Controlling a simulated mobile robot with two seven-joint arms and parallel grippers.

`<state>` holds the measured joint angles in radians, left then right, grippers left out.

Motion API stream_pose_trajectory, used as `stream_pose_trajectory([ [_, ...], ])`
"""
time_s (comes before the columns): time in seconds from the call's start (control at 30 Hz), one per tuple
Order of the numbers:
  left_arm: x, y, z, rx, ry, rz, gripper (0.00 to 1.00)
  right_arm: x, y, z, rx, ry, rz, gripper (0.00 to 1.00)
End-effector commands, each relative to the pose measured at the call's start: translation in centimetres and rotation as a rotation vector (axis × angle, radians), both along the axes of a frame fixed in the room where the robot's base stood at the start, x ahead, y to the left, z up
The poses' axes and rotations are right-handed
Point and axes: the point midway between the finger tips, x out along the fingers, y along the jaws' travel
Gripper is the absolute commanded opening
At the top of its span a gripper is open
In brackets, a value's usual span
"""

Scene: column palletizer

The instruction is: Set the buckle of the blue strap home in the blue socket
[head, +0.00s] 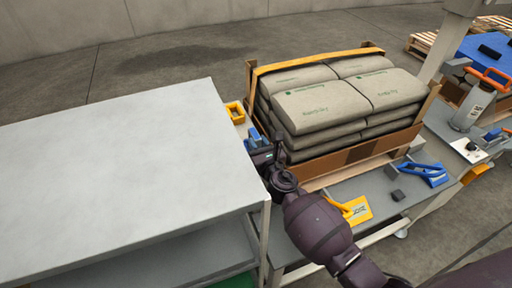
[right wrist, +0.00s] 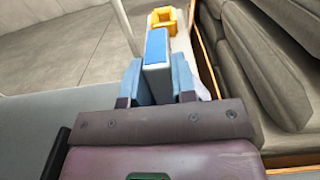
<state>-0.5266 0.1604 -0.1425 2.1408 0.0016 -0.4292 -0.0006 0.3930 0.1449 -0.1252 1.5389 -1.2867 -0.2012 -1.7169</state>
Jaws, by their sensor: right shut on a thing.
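My right gripper (head: 258,142) is low between the grey table and the sack load. It is shut on a blue-topped block with a pale side, apparently the buckle (right wrist: 156,50) of the blue strap. In the right wrist view the two light-blue fingers (right wrist: 158,82) stand on either side of it. I cannot make out the blue strap's band. A blue socket cannot be told apart near the gripper; the fingers and hand hide what is below the block. My left gripper is not in view.
A yellow socket-like part (head: 235,112) lies just beyond the gripper. Stacked sacks (head: 320,104) with a yellow strap (head: 315,60) stand close on the right, the grey table (head: 110,160) on the left. A blue handled part (head: 425,172) and a yellow plate (head: 356,210) lie at right.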

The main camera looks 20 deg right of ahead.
Motion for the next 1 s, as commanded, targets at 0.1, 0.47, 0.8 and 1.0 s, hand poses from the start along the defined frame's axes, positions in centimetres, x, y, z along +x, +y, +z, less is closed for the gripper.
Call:
stream_pose_trajectory([
  [0.1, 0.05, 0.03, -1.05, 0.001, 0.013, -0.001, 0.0, -0.14, 0.04, -1.76, 0.001, 0.009, 0.0, 0.0],
  [0.47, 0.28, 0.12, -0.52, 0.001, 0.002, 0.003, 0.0, -0.02, 0.01, -1.45, 0.0, 0.002, 0.0, 0.0],
  [0.8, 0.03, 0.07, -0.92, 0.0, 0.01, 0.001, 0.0, -0.01, 0.01, -1.54, 0.0, 0.0, 0.0, 0.51],
  [1.0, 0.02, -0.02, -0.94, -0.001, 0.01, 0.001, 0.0, -0.01, 0.01, -1.51, 0.0, 0.001, 0.0, 0.51],
])
